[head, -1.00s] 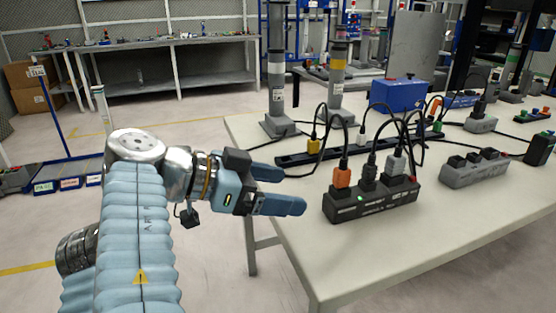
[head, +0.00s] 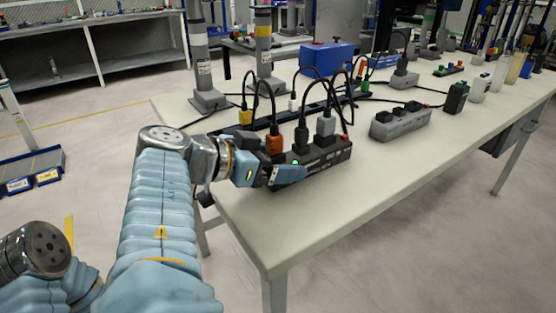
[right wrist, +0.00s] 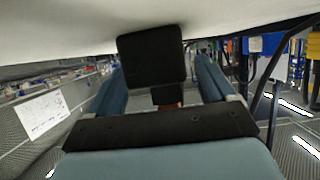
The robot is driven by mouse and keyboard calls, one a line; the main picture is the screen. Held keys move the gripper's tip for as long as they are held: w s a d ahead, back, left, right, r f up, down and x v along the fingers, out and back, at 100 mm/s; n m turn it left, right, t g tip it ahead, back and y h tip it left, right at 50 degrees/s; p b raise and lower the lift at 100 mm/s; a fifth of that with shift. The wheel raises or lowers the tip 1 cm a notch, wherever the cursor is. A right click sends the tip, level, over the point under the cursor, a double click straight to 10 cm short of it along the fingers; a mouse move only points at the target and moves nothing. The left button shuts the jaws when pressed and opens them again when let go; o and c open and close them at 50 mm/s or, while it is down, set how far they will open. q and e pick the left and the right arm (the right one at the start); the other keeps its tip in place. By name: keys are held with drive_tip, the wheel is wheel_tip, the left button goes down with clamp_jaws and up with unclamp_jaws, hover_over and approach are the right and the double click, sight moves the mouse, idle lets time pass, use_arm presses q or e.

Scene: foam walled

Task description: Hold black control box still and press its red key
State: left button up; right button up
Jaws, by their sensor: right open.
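The black box (head: 322,162) lies on the table in the head view, with an orange plug (head: 274,144), a black plug (head: 301,140) and a grey plug (head: 325,126) in its top and a small green light near its left end. I cannot make out a red key on it. My right gripper (head: 281,174) is at the box's left end, one blue finger along its front side. In the right wrist view, the open fingers (right wrist: 158,70) stand on both sides of a black end face (right wrist: 150,58), apparently the box's. Contact cannot be told. My left gripper is out of view.
The pale table (head: 370,180) is clear in front of the box. A grey socket block (head: 400,122) stands to its right. A long black strip with a yellow plug (head: 245,117), looping cables and grey posts (head: 200,60) are behind. A blue case (head: 327,58) is farther back.

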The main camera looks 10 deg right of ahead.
drive_tip(key=c, duration=1.2)
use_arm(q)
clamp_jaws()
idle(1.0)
